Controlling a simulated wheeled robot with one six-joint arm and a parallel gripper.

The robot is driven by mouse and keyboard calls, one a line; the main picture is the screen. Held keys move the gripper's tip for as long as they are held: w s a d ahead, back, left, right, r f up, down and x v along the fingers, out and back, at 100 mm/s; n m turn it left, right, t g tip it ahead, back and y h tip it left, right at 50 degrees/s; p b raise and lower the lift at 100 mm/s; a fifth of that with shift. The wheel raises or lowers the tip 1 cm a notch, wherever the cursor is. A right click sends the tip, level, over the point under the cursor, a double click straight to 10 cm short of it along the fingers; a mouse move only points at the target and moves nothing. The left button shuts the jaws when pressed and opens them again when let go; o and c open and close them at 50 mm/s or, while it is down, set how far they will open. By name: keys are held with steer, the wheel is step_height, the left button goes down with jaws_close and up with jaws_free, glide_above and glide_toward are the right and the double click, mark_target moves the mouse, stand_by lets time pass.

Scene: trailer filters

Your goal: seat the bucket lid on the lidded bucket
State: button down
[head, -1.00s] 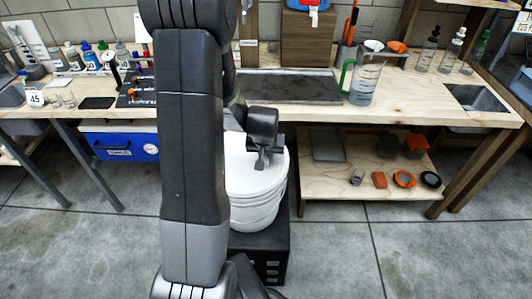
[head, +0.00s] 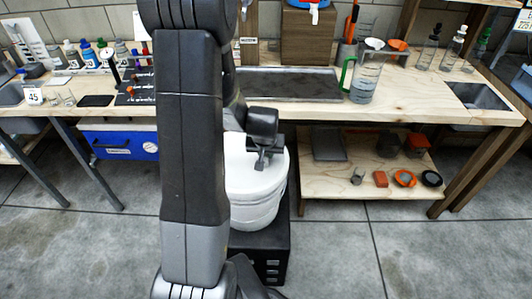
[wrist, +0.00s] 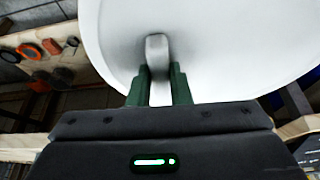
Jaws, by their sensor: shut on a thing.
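The white bucket lid (head: 252,180) lies over the top of the white bucket (head: 258,215) in the head view, roughly level. I cannot tell whether its rim is fully down on the bucket. My gripper (head: 262,163) is above the lid, pointing down, and its jaws are closed on the lid's raised handle. In the wrist view the green fingers of my gripper (wrist: 160,85) pinch the handle from both sides, and the lid (wrist: 225,50) fills the upper right. My arm hides the left part of the lid and bucket.
The bucket stands on a black drawer unit (head: 272,255) in front of the workbench (head: 420,90). A low wooden shelf (head: 330,185) with small parts is close on the right. A blue case (head: 120,145) is under the bench at left. Floor at the right is clear.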

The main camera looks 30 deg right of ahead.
steer(key=shift+f+b, duration=0.4)
steer(key=shift+b, duration=0.25)
stand_by(0.9)
steer(key=c, duration=1.3)
jaws_free()
steer(key=shift+o, duration=0.7)
steer(key=o, duration=0.4)
steer(key=shift+r, duration=0.1)
steer(key=shift+r+p, duration=2.25)
steer(key=shift+r, duration=1.2)
